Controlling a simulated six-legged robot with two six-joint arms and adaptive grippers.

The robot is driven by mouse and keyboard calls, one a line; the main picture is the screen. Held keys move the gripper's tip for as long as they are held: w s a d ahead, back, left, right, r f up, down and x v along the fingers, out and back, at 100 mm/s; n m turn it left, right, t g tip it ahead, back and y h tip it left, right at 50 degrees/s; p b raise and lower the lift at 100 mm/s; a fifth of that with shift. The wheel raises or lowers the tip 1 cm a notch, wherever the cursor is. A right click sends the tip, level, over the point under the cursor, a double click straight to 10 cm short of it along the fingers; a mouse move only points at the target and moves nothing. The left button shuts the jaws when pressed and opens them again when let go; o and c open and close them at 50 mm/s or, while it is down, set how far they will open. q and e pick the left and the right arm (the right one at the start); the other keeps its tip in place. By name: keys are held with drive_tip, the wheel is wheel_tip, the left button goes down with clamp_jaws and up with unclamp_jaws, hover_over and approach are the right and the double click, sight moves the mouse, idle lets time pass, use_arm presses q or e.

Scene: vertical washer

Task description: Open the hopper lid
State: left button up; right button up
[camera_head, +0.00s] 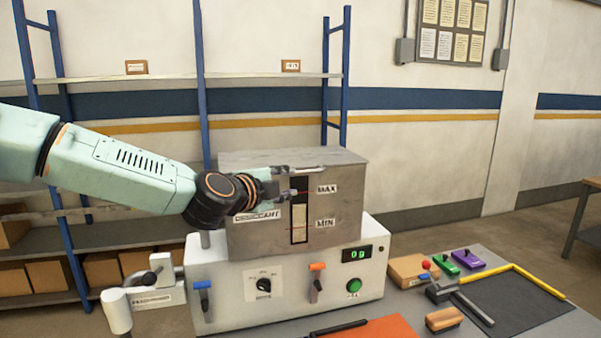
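The hopper (350,205) is a grey metal box on a white machine base (225,265), with a dark level window marked MAX and MIN on its front. Its flat grey lid (270,157) lies shut on top. My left gripper (300,181) reaches in from the left, in front of the hopper's upper front. Its fingers are spread, one near the lid's front edge and one lower by the window. Nothing shows between them. I cannot tell whether the upper finger touches the lid. My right gripper is not in view.
The base carries a display (357,254), a dial (264,285), blue and orange levers and a green button (354,285). A hammer (460,300), brush (443,319) and coloured switches (446,263) lie on the table at right. Blue-framed shelves (140,238) stand behind.

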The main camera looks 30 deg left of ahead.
sight(301, 172)
use_arm(q)
drive_tip(key=shift+w+r+m+b, duration=0.15)
drive_tip(key=shift+w+r+b, duration=0.15)
drive_tip(key=shift+w, duration=0.25)
drive_tip(key=shift+w+r+m+b, duration=0.15)
drive_tip(key=shift+w+r, duration=0.1)
drive_tip(key=shift+w, duration=0.25)
drive_tip(key=w, duration=0.3)
drive_tip(key=w+a+f, duration=0.1)
drive_tip(key=w, duration=0.1)
drive_tip(key=shift+w+d, duration=0.15)
drive_tip(key=shift+w, duration=0.15)
drive_tip(key=shift+d+r, duration=0.1)
drive_tip(key=shift+d, duration=0.1)
drive_tip(key=shift+a, duration=0.15)
